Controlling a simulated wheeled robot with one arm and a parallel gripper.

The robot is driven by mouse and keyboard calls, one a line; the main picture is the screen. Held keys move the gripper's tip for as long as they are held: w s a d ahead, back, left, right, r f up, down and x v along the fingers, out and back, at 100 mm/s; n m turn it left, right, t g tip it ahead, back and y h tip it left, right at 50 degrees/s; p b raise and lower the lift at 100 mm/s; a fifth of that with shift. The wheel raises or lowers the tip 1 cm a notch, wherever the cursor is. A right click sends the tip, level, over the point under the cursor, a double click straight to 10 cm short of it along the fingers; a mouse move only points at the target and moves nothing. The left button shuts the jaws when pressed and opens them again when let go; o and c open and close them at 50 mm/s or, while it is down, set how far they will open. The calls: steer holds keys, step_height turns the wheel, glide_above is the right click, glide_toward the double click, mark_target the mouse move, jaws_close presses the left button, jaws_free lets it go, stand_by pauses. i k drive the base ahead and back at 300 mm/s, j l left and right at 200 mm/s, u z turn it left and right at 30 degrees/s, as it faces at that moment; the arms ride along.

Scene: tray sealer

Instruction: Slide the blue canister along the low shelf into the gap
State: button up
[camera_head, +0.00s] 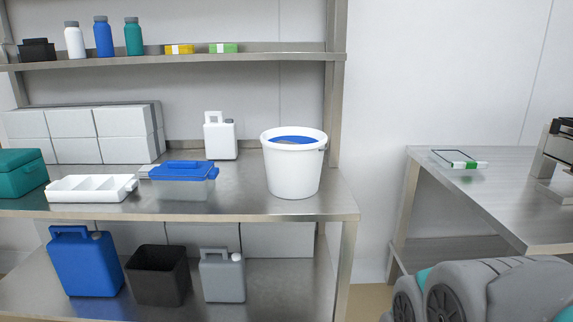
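Bare shelf shows right of the grey canister. White boxes (275,240) stand behind these things. My gripper is not in view; grey rounded parts of my body fill the lower right.
The worktop (240,200) above the low shelf holds a white bucket (293,168), a white canister (220,137), a blue lidded box (182,171) and a white divided tray (92,188). A metal post (345,265) bounds the shelf's right front. Another steel table (500,190) stands at right.

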mark_target(86, 263)
steer(key=u, duration=1.6)
steer(key=i+l+u, duration=0.1)
steer(key=i+l, duration=0.35)
steer(key=i, duration=0.15)
steer(key=i+l+u, duration=0.1)
steer(key=i+l, duration=0.35)
steer(key=i, duration=0.1)
